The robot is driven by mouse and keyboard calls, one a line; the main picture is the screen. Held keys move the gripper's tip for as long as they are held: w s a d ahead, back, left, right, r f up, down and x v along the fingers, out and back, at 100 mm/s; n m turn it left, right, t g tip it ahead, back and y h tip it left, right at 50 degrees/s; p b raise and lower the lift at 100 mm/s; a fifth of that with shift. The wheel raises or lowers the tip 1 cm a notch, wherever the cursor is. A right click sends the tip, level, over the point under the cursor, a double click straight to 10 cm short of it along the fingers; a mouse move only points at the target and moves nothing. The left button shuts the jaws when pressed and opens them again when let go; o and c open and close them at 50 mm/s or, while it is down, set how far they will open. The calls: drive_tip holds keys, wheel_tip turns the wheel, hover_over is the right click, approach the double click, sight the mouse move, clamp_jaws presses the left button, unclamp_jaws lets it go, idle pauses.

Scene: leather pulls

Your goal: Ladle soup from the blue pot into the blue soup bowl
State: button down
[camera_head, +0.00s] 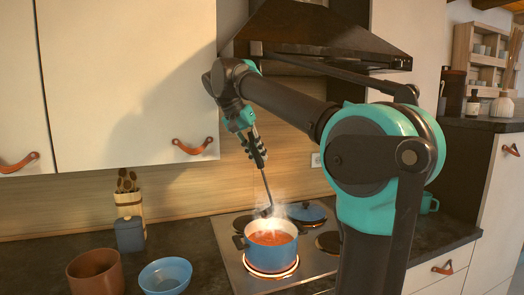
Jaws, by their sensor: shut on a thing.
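The blue pot (271,259) stands on a glowing front burner of the stove, with orange-red soup (271,238) in it and steam rising. The blue soup bowl (165,277) sits on the dark counter to the left of the stove; the part of its inside that shows looks empty. My gripper (259,160) is shut on a dark ladle (267,190), above the pot. The ladle hangs steeply down, its head at the pot's far rim. I cannot tell whether the head is above the soup or just behind the rim, nor whether it holds soup.
A brown pot (96,274) stands left of the bowl. A blue canister (130,234) and a utensil holder (128,204) are behind it. A blue lid (306,213) lies at the stove's back. Upper cabinets (130,80) and a range hood (320,40) limit room above.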

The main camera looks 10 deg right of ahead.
drive_tip(key=shift+w+d+r, duration=0.1)
drive_tip(key=shift+r, duration=0.3)
drive_tip(key=shift+w+f, duration=0.3)
drive_tip(key=shift+f, duration=0.45)
drive_tip(key=shift+s+f, duration=0.1)
drive_tip(key=shift+f, duration=5.75)
drive_tip(key=shift+s+d, duration=0.1)
drive_tip(key=shift+d, duration=0.05)
drive_tip(key=shift+s+d+m+t+y, duration=0.7)
drive_tip(key=shift+s+d+t+y, duration=1.3)
drive_tip(key=shift+d, duration=1.75)
wheel_tip(320, 180, up, 10)
drive_tip(key=s, duration=0.1)
drive_tip(key=shift+g+y, duration=0.3)
drive_tip(key=shift+g, duration=0.1)
drive_tip(key=shift+s+f, duration=0.1)
drive_tip(key=shift+f, duration=0.05)
